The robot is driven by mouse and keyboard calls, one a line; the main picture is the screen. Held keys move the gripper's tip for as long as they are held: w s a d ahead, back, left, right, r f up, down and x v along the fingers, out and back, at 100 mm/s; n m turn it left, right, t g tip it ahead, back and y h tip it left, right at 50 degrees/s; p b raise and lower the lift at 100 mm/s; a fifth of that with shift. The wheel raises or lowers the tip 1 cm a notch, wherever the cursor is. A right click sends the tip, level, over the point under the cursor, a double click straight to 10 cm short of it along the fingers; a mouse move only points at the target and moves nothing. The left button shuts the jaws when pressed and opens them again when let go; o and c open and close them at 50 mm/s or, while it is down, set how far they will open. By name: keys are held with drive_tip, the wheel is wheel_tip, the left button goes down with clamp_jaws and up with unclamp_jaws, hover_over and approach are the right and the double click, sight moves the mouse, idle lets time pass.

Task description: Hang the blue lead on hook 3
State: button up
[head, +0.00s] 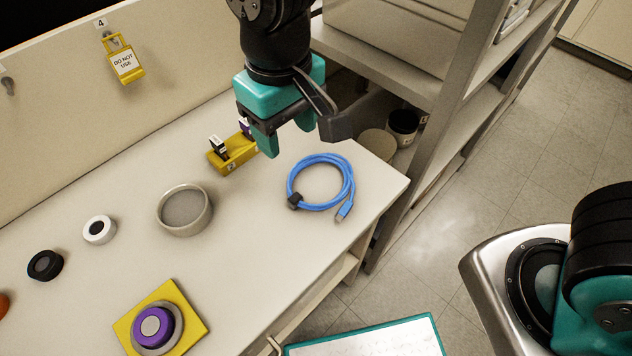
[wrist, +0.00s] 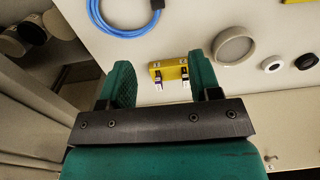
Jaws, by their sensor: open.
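The blue lead (head: 349,182) lies coiled flat on the bench near its right end, with a black strap around one side and a silver plug at its front. Part of the coil shows at the top of the wrist view (wrist: 118,34). My gripper (head: 286,132) is open and empty, above the bench and behind and left of the coil; in the wrist view its fingers (wrist: 160,74) are spread apart. On the back panel, a hook labelled 4 (head: 103,30) holds a yellow DO NOT USE tag. Another hook (head: 7,84) shows at the left edge; its number is not visible.
A yellow holder (head: 238,156) with small dark pieces stands below my gripper. A beige round dish (head: 184,228), white ring (head: 99,230), black ring (head: 45,265) and a purple knob on a yellow plate (head: 158,330) occupy the bench. Metal shelving (head: 440,130) stands at right.

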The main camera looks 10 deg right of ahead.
hover_over(295, 197)
drive_tip(key=f, duration=1.2)
drive_tip(key=shift+s+a, duration=0.15)
drive_tip(key=shift+a, duration=0.05)
drive_tip(key=shift+d+f+p, duration=0.2)
drive_tip(key=shift+f+p, duration=0.1)
drive_tip(key=shift+f, duration=2.45)
drive_tip(key=c, duration=1)
drive_tip(key=shift+r, duration=0.1)
wheel_tip(295, 197, up, 20)
